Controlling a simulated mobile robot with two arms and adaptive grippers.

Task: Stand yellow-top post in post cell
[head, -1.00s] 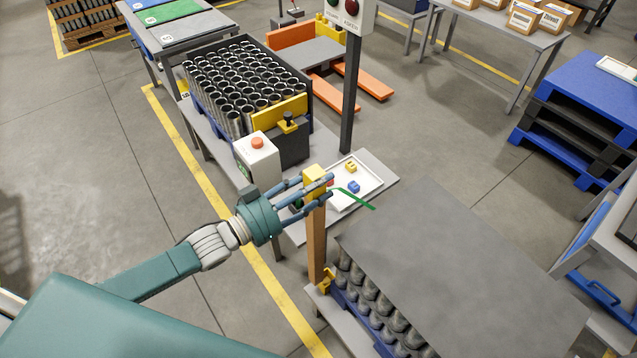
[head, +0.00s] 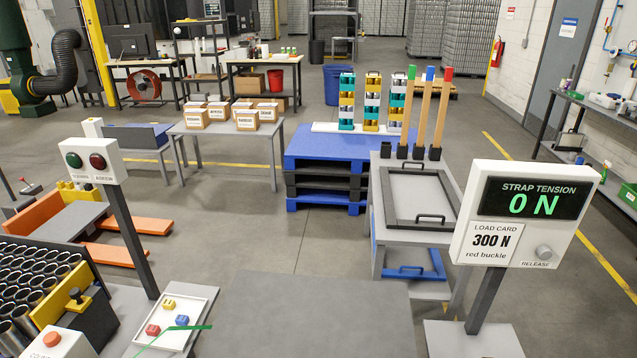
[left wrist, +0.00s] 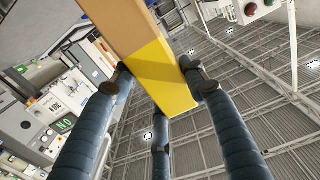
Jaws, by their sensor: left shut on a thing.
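The yellow-top post shows in the left wrist view, with its yellow end (left wrist: 165,78) and part of its wooden shaft (left wrist: 115,22). The fingers of my left gripper (left wrist: 158,98) are closed around the yellow end. The post's far end is out of view. In the head view, posts with green (head: 411,72), blue (head: 430,74) and red (head: 448,75) tops stand in black cells on a grey table at the right. A black cell (head: 386,150) left of them looks empty. Neither gripper shows in the head view.
A framed panel (head: 420,170) with handles lies on the grey table before the posts. A strap tension display (head: 520,205) stands at the right front. A blue pallet stack (head: 335,147) is left of the table. A small white tray (head: 195,300) sits at the lower left.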

